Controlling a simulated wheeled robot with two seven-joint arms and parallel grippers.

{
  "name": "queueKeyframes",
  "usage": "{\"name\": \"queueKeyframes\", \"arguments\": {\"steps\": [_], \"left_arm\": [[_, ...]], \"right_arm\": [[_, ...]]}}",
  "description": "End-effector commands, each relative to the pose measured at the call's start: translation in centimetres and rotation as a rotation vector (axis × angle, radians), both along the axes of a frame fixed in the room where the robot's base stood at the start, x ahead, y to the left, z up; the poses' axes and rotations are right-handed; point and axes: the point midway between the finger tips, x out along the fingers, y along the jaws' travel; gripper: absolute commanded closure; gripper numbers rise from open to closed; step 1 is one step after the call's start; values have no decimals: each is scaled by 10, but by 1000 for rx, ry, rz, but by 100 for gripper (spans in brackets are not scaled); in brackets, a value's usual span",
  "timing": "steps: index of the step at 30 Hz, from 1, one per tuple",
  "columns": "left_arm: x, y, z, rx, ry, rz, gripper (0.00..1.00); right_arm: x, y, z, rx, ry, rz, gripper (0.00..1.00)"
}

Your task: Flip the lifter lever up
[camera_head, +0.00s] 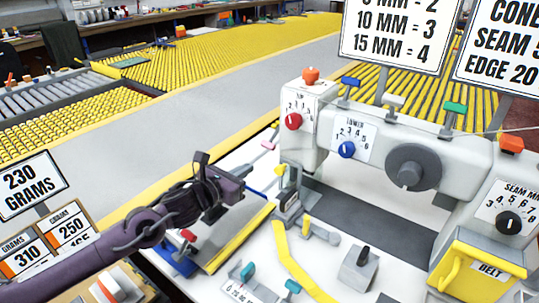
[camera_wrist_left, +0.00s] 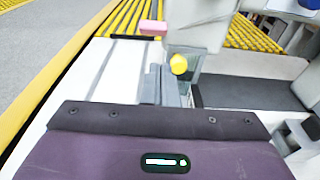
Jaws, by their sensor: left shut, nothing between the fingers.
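The white sewing machine (camera_head: 305,130) stands on the table at the centre right. A small lever with a yellow knob (camera_head: 280,170) is at the left end of its head, low down; the knob also shows as a yellow ball in the left wrist view (camera_wrist_left: 179,64). A pink-tipped piece (camera_head: 268,145) sticks out just above it. No label tells which is the lifter lever. My left gripper (camera_head: 244,192) is shut and empty, left of the yellow knob and apart from it. My right gripper is out of view.
Dials and coloured knobs, such as a red dial (camera_head: 293,121) and a blue dial (camera_head: 347,149), sit on the machine. A yellow strip (camera_head: 291,262), a grey block (camera_head: 358,268) and small clamps lie in front. A yellow-edged tray (camera_head: 238,238) lies below my left arm.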

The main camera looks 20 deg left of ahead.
Motion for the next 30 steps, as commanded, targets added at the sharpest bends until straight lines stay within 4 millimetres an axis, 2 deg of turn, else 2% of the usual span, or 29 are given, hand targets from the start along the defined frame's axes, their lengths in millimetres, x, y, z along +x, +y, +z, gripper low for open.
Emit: {"name": "queueKeyframes", "arguments": {"steps": [2, 5, 11, 15, 21, 30], "left_arm": [[0, 0, 0, -2, 1, 0, 100], [4, -1, 1, -3, -1, 2, 100], [27, -11, 0, -8, 0, 2, 100], [51, -20, -4, -9, -1, 2, 100], [79, -29, -11, -6, 1, 4, 100], [93, -34, -15, -3, 1, 1, 100]], "right_arm": [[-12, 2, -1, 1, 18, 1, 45], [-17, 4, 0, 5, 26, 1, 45], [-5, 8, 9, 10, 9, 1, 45], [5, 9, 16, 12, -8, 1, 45], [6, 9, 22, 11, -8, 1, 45], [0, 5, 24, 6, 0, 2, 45]]}}
